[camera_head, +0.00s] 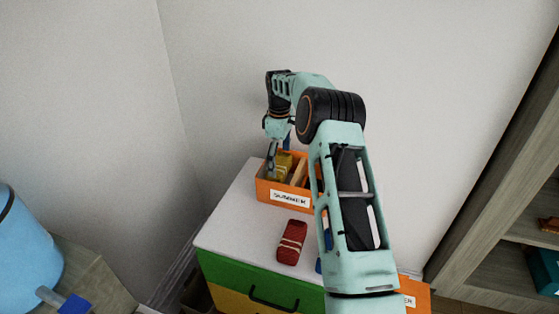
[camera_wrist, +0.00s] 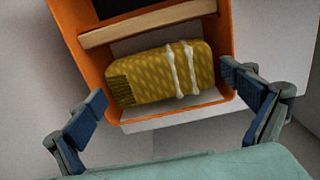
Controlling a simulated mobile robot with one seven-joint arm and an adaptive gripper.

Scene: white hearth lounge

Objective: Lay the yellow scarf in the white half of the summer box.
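The yellow scarf (camera_wrist: 160,75), a rolled bundle with two pale bands, lies in the white half of the orange summer box (camera_head: 283,201). In the wrist view a pale wooden divider (camera_wrist: 145,25) separates it from the dark half. The scarf also shows inside the box in the head view (camera_head: 284,163). My gripper (camera_wrist: 167,106) is open, with its blue-padded fingers spread at either side of the scarf's near end. Neither finger appears to grip it. In the head view my gripper (camera_head: 277,152) is at the left part of the box.
A red banded bundle (camera_head: 292,242) lies on the white top of the chest (camera_head: 230,225) in front of the box. My arm hides much of the chest's right side, where blue bits and another orange box (camera_head: 415,291) show. Shelves (camera_head: 510,215) stand at right.

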